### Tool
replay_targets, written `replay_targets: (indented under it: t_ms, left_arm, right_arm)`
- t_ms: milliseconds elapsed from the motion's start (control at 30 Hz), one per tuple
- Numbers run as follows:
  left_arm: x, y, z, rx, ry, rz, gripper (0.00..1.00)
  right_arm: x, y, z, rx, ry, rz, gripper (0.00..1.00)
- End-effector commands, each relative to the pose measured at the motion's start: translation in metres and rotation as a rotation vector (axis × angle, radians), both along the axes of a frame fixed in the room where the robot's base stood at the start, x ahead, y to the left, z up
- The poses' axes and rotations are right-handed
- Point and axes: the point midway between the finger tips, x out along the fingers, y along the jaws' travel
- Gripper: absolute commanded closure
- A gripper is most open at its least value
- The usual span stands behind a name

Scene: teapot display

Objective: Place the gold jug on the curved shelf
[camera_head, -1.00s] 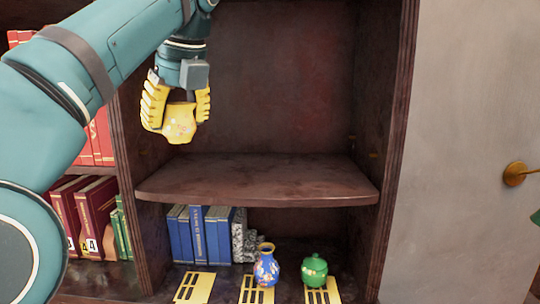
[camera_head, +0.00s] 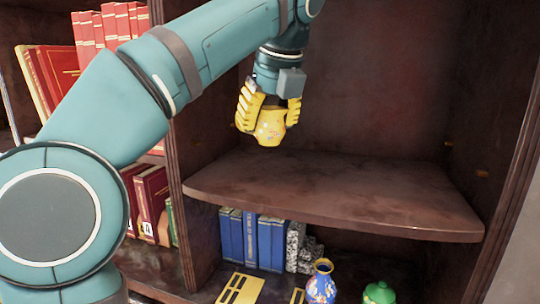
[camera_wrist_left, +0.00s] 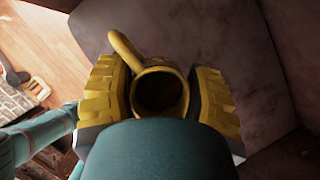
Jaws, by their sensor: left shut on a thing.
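My left gripper (camera_head: 268,112) has yellow ridged fingers and is shut on the gold jug (camera_head: 270,128). The jug hangs upright above the left part of the curved shelf (camera_head: 340,200), with a visible gap below it in the head view. In the left wrist view the jug's open mouth (camera_wrist_left: 160,92) lies between the two fingers, and its handle points up and left. The curved shelf is dark brown with a rounded front edge, and its top is bare. My right gripper is not in view.
Below the shelf stand blue books (camera_head: 250,238), a blue vase (camera_head: 321,284) and a green lidded pot (camera_head: 379,293). A yellow slotted plate (camera_head: 240,289) lies at the lower left. Red books (camera_head: 55,80) fill the bay to the left. Upright cabinet panels bound the shelf on both sides.

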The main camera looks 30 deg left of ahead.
Motion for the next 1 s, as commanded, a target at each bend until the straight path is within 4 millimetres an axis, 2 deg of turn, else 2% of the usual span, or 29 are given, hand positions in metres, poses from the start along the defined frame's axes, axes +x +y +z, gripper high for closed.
replay_targets:
  t_ms: [200,367,633,1000]
  left_arm:
    - [-0.001,0.000,-0.023,0.000,0.001,0.000,0.86]
    - [0.000,0.000,-0.031,0.000,0.000,0.000,0.86]
    - [-0.001,0.000,-0.062,-0.001,0.003,0.001,0.86]
    - [0.000,0.000,-0.067,-0.002,0.001,0.000,0.86]
  right_arm:
    - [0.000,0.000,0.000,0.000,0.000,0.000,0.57]
    - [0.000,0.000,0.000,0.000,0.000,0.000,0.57]
    - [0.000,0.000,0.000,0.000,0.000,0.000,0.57]
    - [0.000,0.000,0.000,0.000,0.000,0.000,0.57]
